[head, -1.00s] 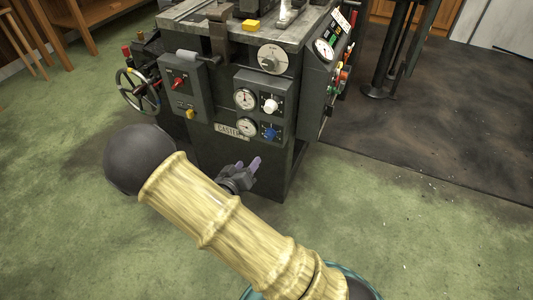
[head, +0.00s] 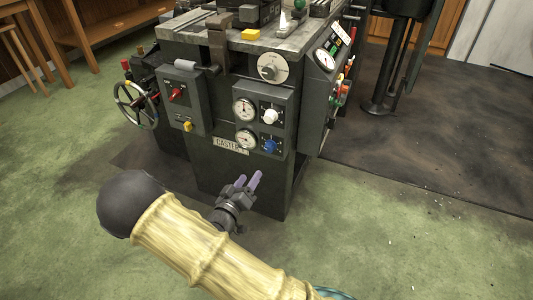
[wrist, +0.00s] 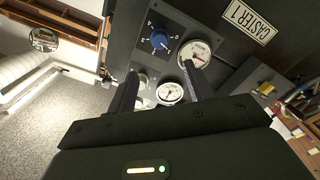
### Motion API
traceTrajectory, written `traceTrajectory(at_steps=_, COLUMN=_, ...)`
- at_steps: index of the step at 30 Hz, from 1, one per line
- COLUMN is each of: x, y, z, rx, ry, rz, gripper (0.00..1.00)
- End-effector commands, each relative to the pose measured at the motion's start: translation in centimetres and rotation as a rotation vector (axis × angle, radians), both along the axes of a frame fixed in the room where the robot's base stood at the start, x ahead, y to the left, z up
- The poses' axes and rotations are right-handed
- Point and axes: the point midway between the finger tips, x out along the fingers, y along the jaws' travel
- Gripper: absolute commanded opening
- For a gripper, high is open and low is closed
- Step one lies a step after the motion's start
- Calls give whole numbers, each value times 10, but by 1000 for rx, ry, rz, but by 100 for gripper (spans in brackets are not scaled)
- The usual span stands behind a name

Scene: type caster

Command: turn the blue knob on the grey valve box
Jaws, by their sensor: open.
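The blue knob (head: 270,146) sits low on the right of the grey valve box (head: 259,106), on the front of the type caster. A white knob (head: 270,116) is above it, with two round gauges to the left. My gripper (head: 248,181) is open and empty, below and in front of the box, apart from the knob. In the wrist view the blue knob (wrist: 160,41) appears beyond the gap between my two fingers (wrist: 158,92), with a gauge (wrist: 194,55) beside it.
A second grey box (head: 183,97) with red and yellow knobs is on the left, near a handwheel (head: 136,105). A side panel (head: 327,85) with a gauge and coloured levers is at the right. Green floor in front is clear.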

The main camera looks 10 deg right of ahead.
Motion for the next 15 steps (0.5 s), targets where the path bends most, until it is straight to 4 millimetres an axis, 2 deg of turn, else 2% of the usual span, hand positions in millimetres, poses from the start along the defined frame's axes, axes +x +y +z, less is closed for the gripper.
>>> traceTrajectory(at_steps=15, x=75, y=-55, z=-3, rx=1, ry=-3, rz=-2, gripper=52)
